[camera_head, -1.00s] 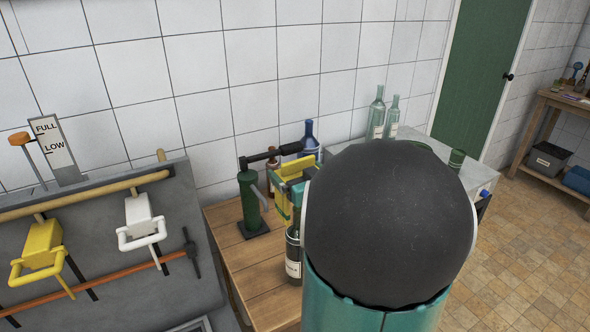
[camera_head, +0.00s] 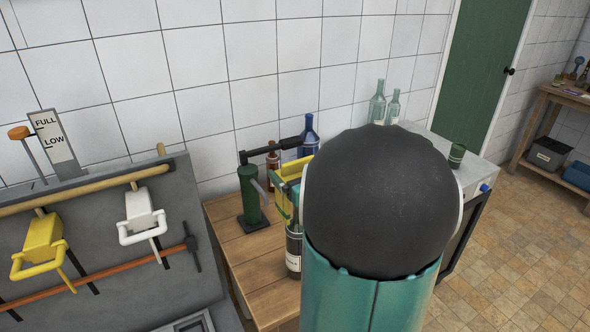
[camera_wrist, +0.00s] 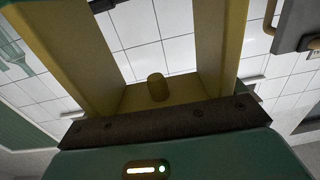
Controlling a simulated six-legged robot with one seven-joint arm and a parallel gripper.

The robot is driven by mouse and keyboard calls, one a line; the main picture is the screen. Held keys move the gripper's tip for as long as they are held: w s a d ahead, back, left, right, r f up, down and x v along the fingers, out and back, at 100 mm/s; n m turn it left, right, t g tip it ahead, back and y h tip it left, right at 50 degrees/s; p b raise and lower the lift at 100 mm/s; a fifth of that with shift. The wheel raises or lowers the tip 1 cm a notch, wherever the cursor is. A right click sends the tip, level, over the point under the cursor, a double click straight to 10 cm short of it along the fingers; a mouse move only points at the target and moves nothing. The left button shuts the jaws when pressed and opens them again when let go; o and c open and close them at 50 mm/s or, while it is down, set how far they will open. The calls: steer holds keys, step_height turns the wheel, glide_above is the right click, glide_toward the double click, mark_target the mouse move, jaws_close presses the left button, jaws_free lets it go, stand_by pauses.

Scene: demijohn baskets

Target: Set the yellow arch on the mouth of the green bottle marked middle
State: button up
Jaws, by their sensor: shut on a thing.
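The yellow arch (camera_head: 291,170) is held by my gripper (camera_head: 287,187), partly behind my own arm in the head view. In the wrist view, the arch (camera_wrist: 222,50) shows two legs, a crossbar and a short peg, against the dark jaw bar (camera_wrist: 165,128) of my gripper. A dark green bottle (camera_head: 294,252) with a pale label stands on the wooden table just below the gripper. Its mouth is hidden by the gripper and arch, so I cannot tell whether they touch. The label is too small to read.
A green lever device (camera_head: 250,197) stands left of the arch on the wooden table (camera_head: 262,275). A brown bottle (camera_head: 273,165) and a blue bottle (camera_head: 309,138) stand behind. Pale green bottles (camera_head: 377,104) stand farther back. A grey panel (camera_head: 110,270) holds yellow and white fittings at left.

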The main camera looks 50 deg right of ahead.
steer(key=shift+f, duration=4.2)
stand_by(0.5)
steer(key=shift+r, duration=0.35)
steer(key=shift+f, duration=0.35)
stand_by(1.6)
steer(key=o, duration=0.6)
steer(key=shift+o, duration=0.2)
steer(key=shift+s, duration=0.15)
